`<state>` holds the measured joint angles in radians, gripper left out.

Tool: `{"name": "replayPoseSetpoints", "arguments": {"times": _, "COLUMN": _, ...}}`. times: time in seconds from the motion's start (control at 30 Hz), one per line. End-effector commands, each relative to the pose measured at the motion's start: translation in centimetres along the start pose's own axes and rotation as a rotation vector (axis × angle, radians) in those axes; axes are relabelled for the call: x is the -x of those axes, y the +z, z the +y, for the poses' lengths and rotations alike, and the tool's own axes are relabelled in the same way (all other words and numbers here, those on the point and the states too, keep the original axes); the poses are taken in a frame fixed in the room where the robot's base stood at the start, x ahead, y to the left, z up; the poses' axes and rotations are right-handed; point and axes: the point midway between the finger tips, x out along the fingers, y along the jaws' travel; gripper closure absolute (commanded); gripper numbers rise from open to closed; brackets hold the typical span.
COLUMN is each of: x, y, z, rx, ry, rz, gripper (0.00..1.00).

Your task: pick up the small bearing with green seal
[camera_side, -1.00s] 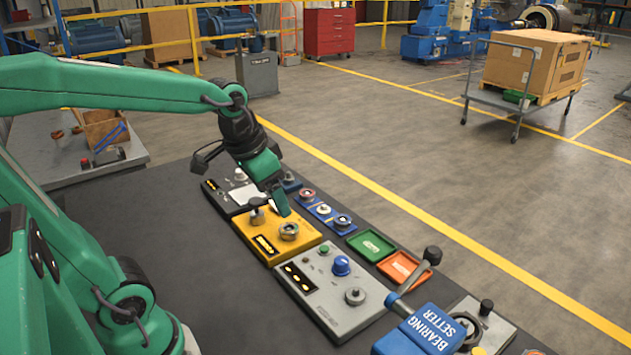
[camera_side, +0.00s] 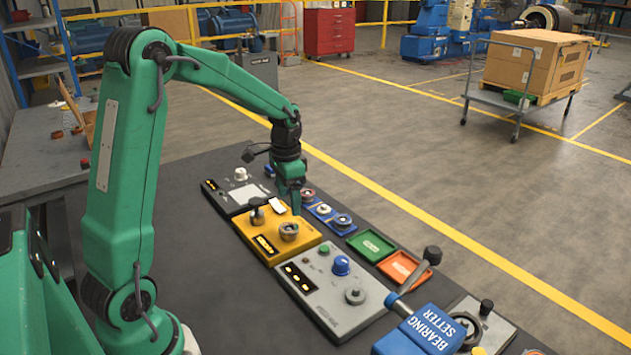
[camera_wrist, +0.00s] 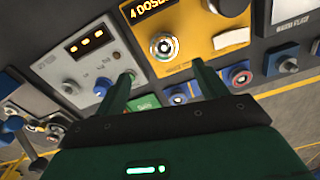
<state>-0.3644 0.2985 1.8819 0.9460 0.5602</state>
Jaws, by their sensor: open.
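Small ring bearings sit on a blue rack beyond the yellow station in the side view: one reddish (camera_side: 308,195), one pale in the middle (camera_side: 323,209), one grey at the near end (camera_side: 343,221). I cannot tell which has a green seal. In the wrist view, one bearing on blue (camera_wrist: 179,98) lies right of the left finger and another (camera_wrist: 240,78) lies right of the right finger. My gripper (camera_side: 295,210) points down beside the rack, over the far edge of the yellow station. Its open, empty fingers also show in the wrist view (camera_wrist: 163,70).
The yellow station (camera_side: 262,232) carries a larger metal bearing (camera_side: 289,231) and a dark knob (camera_side: 256,212). A grey control box (camera_side: 335,300), a green tray (camera_side: 371,245) and an orange tray (camera_side: 403,267) lie nearer. The blue bearing setter (camera_side: 425,333) stands at the near right.

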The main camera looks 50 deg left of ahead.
Motion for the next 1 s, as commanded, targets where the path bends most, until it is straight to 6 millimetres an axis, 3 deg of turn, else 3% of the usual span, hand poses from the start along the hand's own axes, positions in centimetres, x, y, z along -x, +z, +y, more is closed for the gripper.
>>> {"name": "replayPoseSetpoints", "arguments": {"times": 0.2, "x": -0.9, "y": -0.2, "z": -0.7, "rx": -0.008, "ry": 0.008, "rz": -0.013, "gripper": 0.28}}
{"name": "replayPoseSetpoints", "arguments": {"times": 1.0, "x": -4.1, "y": 0.0, "z": -0.7, "rx": -0.007, "ry": 0.009, "rz": -0.015, "gripper": 0.28}}
